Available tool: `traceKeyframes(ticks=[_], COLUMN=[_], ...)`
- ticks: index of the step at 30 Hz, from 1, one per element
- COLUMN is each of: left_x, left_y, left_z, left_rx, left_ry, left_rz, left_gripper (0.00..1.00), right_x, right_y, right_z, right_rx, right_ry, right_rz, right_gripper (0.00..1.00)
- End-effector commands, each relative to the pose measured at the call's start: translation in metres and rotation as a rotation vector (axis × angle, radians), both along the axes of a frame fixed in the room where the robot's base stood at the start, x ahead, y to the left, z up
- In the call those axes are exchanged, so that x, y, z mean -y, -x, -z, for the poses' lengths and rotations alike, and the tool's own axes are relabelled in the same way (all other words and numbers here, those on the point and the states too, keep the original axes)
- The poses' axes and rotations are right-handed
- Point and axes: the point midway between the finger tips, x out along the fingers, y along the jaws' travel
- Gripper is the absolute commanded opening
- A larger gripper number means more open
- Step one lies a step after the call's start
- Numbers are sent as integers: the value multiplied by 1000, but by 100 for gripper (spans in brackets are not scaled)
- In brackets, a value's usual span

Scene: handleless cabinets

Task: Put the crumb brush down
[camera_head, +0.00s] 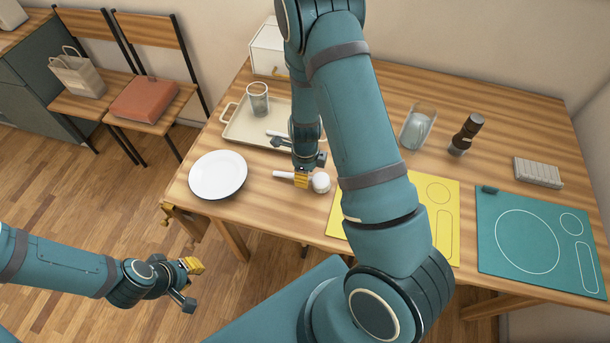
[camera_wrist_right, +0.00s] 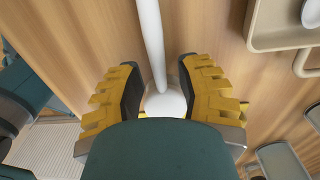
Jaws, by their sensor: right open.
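The white crumb brush (camera_head: 321,183) has a thin handle and a round head, and appears to lie on the wooden table just right of the plate. My right gripper (camera_head: 302,178) is low over it, between handle end and head. In the right wrist view the brush handle (camera_wrist_right: 151,40) runs between the open fingers of my right gripper (camera_wrist_right: 160,85), with gaps on both sides. The round white part is partly hidden by my gripper body. My left gripper (camera_head: 187,284) is open and empty, in front of the table and apart from everything.
A white plate (camera_head: 218,175) is to the left. A cream tray (camera_head: 240,131) with a glass (camera_head: 258,98) is behind. A yellow mat (camera_head: 447,222) and a teal mat (camera_head: 497,247) lie right. A clear container (camera_head: 417,127) and dark grinder (camera_head: 464,136) stand farther back.

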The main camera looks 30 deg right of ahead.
Motion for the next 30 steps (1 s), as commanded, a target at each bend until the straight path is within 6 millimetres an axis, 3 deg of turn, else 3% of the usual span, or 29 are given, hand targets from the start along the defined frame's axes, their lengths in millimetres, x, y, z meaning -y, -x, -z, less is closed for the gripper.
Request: traceKeyframes(ticks=[9,15,24,26,30], left_x=[-1,-2,-2,-2,-2], left_y=[-6,-9,-10,-10,-10], left_z=[-21,-29,-30,-30,-30], left_rx=[15,21,23,23,23], left_ry=[-4,-5,-5,-5,-5], left_rz=[-11,-17,-18,-18,-18], left_gripper=[23,23,23,23,23], right_x=[0,1,-2,-6,-28], right_y=[-2,-2,1,4,17], right_z=[-70,-96,-100,-93,-69], right_rx=[4,1,-1,0,16], right_ry=[0,0,-3,-5,-23], right_rz=[-2,-1,-46,-121,-462], right_gripper=[35,35,35,35,35])
